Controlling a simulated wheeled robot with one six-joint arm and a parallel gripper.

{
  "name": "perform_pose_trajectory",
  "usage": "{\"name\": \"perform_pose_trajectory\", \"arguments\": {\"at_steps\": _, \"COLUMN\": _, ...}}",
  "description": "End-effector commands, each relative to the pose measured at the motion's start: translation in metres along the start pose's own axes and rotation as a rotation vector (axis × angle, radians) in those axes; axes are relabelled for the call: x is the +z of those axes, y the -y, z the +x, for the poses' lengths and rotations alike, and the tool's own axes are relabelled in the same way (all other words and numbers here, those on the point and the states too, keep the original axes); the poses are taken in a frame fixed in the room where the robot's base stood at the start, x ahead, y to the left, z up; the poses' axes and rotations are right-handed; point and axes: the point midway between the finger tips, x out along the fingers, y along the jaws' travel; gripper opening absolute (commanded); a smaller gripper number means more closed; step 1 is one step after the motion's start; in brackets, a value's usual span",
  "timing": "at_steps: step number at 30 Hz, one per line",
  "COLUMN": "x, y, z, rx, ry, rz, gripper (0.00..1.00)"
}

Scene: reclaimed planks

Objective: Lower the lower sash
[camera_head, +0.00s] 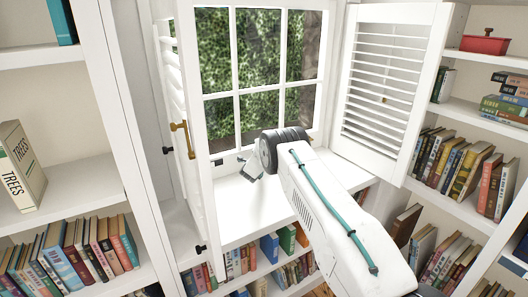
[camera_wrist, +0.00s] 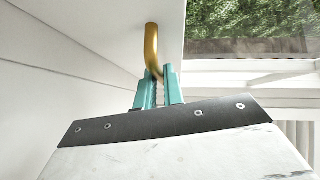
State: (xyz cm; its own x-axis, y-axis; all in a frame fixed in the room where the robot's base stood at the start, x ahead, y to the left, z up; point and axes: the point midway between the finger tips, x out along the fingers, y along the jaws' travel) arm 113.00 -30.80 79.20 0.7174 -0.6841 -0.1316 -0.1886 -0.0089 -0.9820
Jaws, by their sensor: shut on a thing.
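The window's white lower sash (camera_head: 237,118) shows in the head view, with green foliage behind its panes. My arm covers part of the sash's bottom edge. In the wrist view my gripper (camera_wrist: 160,90) has its teal fingers closed on the lower end of a curved brass handle (camera_wrist: 151,45). The handle comes down from a smooth white surface. The fingertips are hidden from the head view, so I cannot tell exactly where on the window this handle sits.
A left shutter (camera_head: 199,180) with a brass latch (camera_head: 182,138) and a louvred right shutter (camera_head: 385,85) stand open beside the window. Bookshelves (camera_head: 75,188) flank it. The white sill (camera_head: 240,205) is largely clear, with books below.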

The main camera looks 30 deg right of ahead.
Motion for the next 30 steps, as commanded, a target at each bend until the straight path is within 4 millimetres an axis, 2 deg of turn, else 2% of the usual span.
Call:
{"name": "perform_pose_trajectory", "arguments": {"at_steps": 1, "x": 0.001, "y": -0.007, "z": -0.001, "rx": 0.01, "ry": 0.003, "rz": -0.004, "gripper": 0.0}}
{"name": "perform_pose_trajectory", "arguments": {"at_steps": 4, "x": 0.0, "y": -0.007, "z": -0.001, "rx": 0.011, "ry": 0.004, "rz": -0.005, "gripper": 0.0}}
{"name": "perform_pose_trajectory", "arguments": {"at_steps": 5, "x": 0.001, "y": -0.008, "z": -0.001, "rx": 0.012, "ry": 0.004, "rz": -0.005, "gripper": 0.15}}
{"name": "perform_pose_trajectory", "arguments": {"at_steps": 6, "x": 0.001, "y": -0.008, "z": -0.001, "rx": 0.012, "ry": 0.004, "rz": -0.005, "gripper": 0.27}}
{"name": "perform_pose_trajectory", "arguments": {"at_steps": 7, "x": 0.0, "y": -0.008, "z": -0.001, "rx": 0.012, "ry": 0.004, "rz": -0.005, "gripper": 0.32}}
{"name": "perform_pose_trajectory", "arguments": {"at_steps": 17, "x": 0.0, "y": -0.004, "z": -0.003, "rx": 0.007, "ry": 0.002, "rz": -0.003, "gripper": 0.32}}
{"name": "perform_pose_trajectory", "arguments": {"at_steps": 20, "x": 0.001, "y": -0.004, "z": -0.013, "rx": 0.008, "ry": 0.003, "rz": -0.003, "gripper": 0.32}}
{"name": "perform_pose_trajectory", "arguments": {"at_steps": 30, "x": 0.001, "y": -0.004, "z": -0.066, "rx": 0.009, "ry": 0.004, "rz": -0.005, "gripper": 0.32}}
